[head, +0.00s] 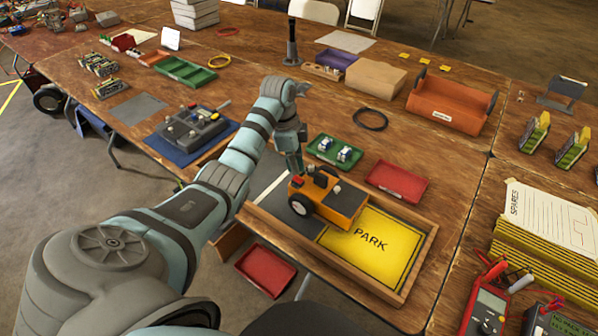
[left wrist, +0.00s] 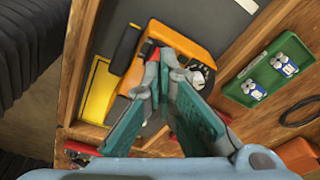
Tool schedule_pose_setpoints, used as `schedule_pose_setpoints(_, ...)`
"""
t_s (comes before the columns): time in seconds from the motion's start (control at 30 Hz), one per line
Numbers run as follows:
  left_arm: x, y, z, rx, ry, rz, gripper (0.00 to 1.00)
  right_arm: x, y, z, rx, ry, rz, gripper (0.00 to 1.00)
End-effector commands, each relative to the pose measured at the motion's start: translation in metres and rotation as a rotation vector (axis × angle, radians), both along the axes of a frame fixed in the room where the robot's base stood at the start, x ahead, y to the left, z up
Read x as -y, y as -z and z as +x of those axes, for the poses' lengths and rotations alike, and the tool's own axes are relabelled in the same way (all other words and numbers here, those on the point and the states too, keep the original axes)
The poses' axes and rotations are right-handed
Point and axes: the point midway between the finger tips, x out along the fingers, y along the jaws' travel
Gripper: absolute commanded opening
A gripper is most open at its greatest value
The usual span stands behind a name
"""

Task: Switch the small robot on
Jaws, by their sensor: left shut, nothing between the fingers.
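The small robot (head: 345,204) is an orange wheeled box with a dark top panel and a black raised part. It stands in a shallow wooden tray (head: 424,255), partly over the yellow PARK pad (head: 385,247). A small red part (head: 297,181) shows at its left end. My left gripper (head: 296,170) points down just above that end, fingers shut and empty. In the left wrist view, the fingertips (left wrist: 170,58) overlap the small robot (left wrist: 190,28), close to the red part (left wrist: 151,49). I cannot tell whether they touch. My right gripper is not in view.
A green tray (head: 335,151) with small white-and-blue items and a red tray (head: 398,182) lie behind the wooden tray. A black cable ring (head: 371,119) and an orange toolbox (head: 450,102) are farther back. A yellow stack with papers (head: 545,225) and a red meter (head: 487,305) stand right.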

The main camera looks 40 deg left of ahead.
Motion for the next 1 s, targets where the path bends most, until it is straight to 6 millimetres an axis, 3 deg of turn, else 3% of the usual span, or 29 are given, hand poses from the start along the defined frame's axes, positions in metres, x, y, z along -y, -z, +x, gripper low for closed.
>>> schedule_pose_setpoints(1.0, 0.0002, 0.0088, 0.0, -0.001, 0.0, -0.001, 0.0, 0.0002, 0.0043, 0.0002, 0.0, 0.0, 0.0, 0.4)
